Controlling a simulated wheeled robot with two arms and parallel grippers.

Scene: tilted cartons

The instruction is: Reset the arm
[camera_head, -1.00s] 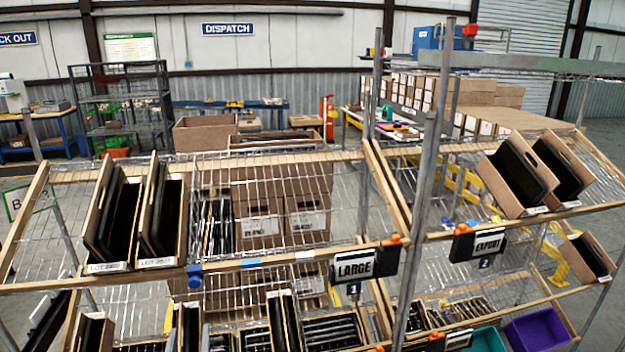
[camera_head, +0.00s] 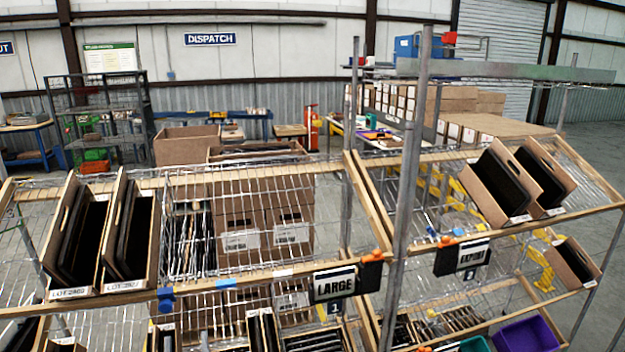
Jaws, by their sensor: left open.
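A dark shape (camera_head: 20,335) is cut off at the lower left corner of the head view. It may be part of my left gripper, but its fingers cannot be made out. No carton is seen held. My right gripper does not show. On the upper shelf at the left, two tilted open cartons stand side by side, the left one (camera_head: 58,272) and the right one (camera_head: 152,252), both with dark flat items inside. Two more tilted cartons, one (camera_head: 477,192) beside the other (camera_head: 560,165), stand on the upper right shelf.
A wire rack with a wooden front rail (camera_head: 240,270) fills the foreground. Its upper bay behind the LARGE sign (camera_head: 334,283) is free of cartons. A metal post (camera_head: 408,180) rises in front. Lower shelves hold several cartons and a purple bin (camera_head: 530,335).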

